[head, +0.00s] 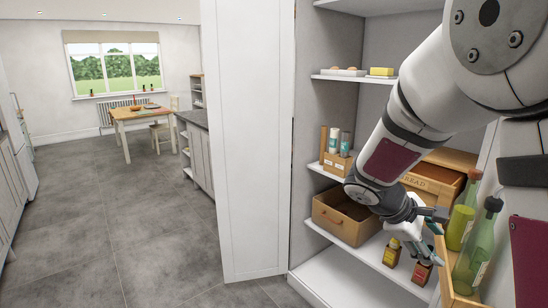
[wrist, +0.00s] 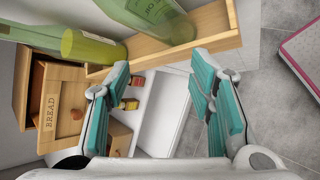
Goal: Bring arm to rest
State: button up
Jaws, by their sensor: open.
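My arm reaches from the upper right of the head view into an open white cabinet (head: 350,278). My gripper (head: 428,232) is at the lower shelf level, beside a wooden rack with green bottles. In the wrist view my gripper (wrist: 162,82) shows two teal-padded fingers spread well apart with nothing between them. Beyond the fingers are a white shelf (wrist: 166,112) and the rack's wooden edge. Part of the shelf contents is hidden behind my arm in the head view.
A green glass bottle (head: 475,245) and a yellow-green bottle (head: 459,228) stand in the wooden rack (head: 446,262) close to my gripper. A bread box (head: 432,180) and an open wooden box (head: 345,217) are nearby. Floor at left is clear.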

jog(key=s+a+r+m+t+y, duration=0.2)
jog(key=s+a+r+m+y, duration=0.2)
jog(key=s+a, duration=0.3)
jog(key=s+a+r+m+t+y, duration=0.2)
jog(key=s+a+r+m+y, duration=0.2)
jog(key=s, duration=1.1)
jog(key=a+m+y, duration=0.1)
jog(key=a, duration=0.2)
jog(key=shift+s+a+r+y, duration=0.25)
jog(key=shift+r+y, duration=0.05)
jog(key=shift+r, duration=0.05)
